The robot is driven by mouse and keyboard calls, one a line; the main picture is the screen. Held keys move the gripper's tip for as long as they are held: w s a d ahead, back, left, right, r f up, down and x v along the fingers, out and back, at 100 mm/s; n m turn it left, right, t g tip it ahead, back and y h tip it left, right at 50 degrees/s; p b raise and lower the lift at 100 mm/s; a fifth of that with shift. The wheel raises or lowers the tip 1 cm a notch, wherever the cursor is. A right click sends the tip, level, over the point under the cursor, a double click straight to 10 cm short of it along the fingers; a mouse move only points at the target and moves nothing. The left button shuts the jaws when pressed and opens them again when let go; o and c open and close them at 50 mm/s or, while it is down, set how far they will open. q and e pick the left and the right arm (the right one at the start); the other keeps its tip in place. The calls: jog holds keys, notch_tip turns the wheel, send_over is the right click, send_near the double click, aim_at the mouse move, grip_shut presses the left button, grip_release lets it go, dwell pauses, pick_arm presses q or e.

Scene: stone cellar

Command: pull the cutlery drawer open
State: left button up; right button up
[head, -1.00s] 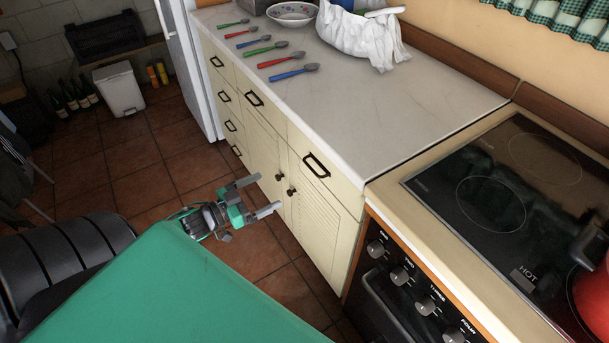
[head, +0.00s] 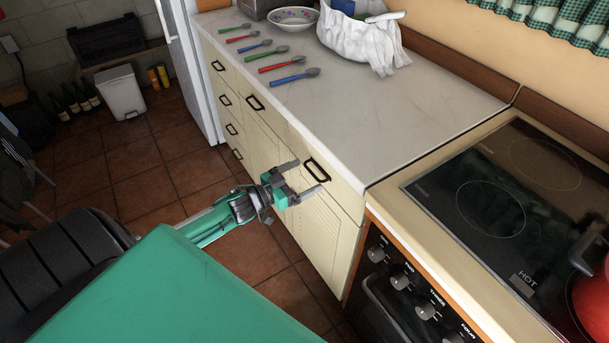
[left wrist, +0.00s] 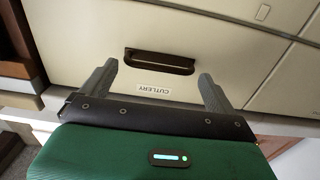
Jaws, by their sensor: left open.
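The cutlery drawer (head: 344,187) is the cream drawer front at the right end of the counter, next to the stove. It looks shut. Its dark handle (head: 317,169) is a bar pull; in the left wrist view the handle (left wrist: 160,62) sits beside an upside-down label reading CUTLERY (left wrist: 154,89). My left gripper (head: 306,176) is open and empty in front of this drawer. In the left wrist view the fingers of the left gripper (left wrist: 156,74) stand on either side of the handle, with gaps to both ends. I cannot tell whether the fingertips touch the drawer front. My right gripper is not in view.
Several coloured spoons (head: 282,66), a bowl (head: 293,18) and a white cloth (head: 362,42) lie on the counter (head: 400,105). A stove with a red pot (head: 594,290) stands at right. More drawers and cupboard doors lie left of the cutlery drawer.

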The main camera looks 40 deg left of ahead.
pick_arm(q)
jog(key=shift+w+d, duration=0.2)
jog(key=shift+w, duration=0.3)
